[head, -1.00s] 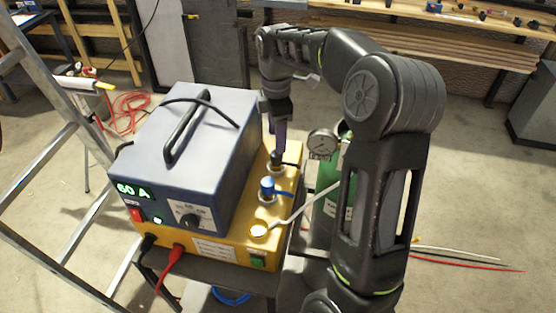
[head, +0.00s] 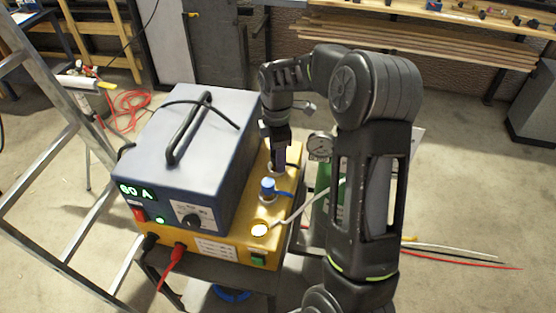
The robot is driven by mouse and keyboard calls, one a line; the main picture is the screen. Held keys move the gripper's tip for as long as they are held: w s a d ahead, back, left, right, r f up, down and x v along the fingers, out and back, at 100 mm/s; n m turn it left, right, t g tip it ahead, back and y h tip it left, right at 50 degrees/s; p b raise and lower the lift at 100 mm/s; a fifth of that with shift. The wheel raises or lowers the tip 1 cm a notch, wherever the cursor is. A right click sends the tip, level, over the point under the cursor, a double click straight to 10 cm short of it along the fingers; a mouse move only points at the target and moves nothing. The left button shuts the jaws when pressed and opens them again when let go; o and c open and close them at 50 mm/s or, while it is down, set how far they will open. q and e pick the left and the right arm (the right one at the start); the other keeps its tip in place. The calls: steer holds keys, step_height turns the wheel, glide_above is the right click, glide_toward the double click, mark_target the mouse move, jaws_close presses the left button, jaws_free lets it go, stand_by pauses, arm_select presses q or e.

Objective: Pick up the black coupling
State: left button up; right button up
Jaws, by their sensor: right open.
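The black coupling sits at the far end of a row on the top of the yellow unit (head: 240,236). It is mostly hidden by my right gripper, and only its pale seat and a short dark lead (head: 293,165) show beside it. My right gripper (head: 278,163) points down right at it, fingers low around or just over it; I cannot tell which. It is open. A blue coupling (head: 268,187) with a blue lead stands just in front. A white coupling (head: 259,229) with a pale lead is nearest. My left gripper is not in view.
A blue-grey power supply (head: 190,145) with a black handle stands on the yellow unit, close left of my gripper. A gauge (head: 319,147) and green cylinder (head: 322,205) stand to the right. A ladder (head: 60,190) leans at left.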

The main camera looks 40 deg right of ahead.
steer(key=shift+f, duration=0.1)
steer(key=shift+c, duration=0.6)
jaws_close()
stand_by(0.3)
